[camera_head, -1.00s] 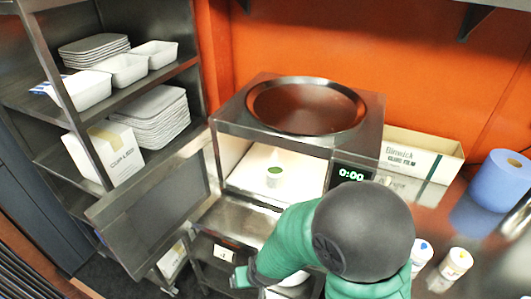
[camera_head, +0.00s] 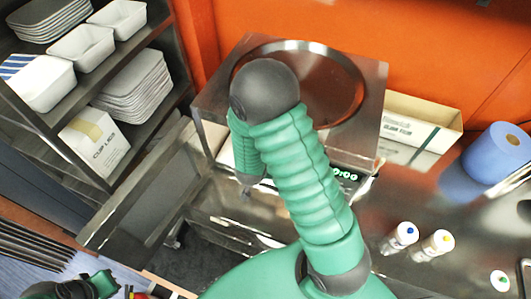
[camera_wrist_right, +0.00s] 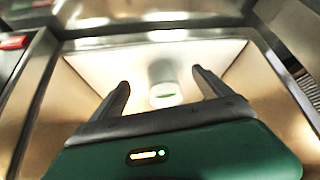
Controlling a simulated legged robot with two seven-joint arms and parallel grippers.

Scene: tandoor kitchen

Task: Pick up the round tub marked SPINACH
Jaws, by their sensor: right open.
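A small white round tub (camera_wrist_right: 163,94) with a green mark on its lid stands inside the bright, open oven box in the right wrist view. Its label is too blurred to read. My right gripper (camera_wrist_right: 160,82) is open, with one finger on each side of the tub in the picture. I see no contact, and the depth between fingers and tub is hard to judge. In the head view my right arm covers the box opening, so the tub and the fingertips are hidden there.
The steel oven box (camera_head: 373,85) has its door (camera_head: 140,195) swung open at left. A blue roll (camera_head: 497,155) and a carton (camera_head: 425,120) are farther back. A shelf rack stands left.

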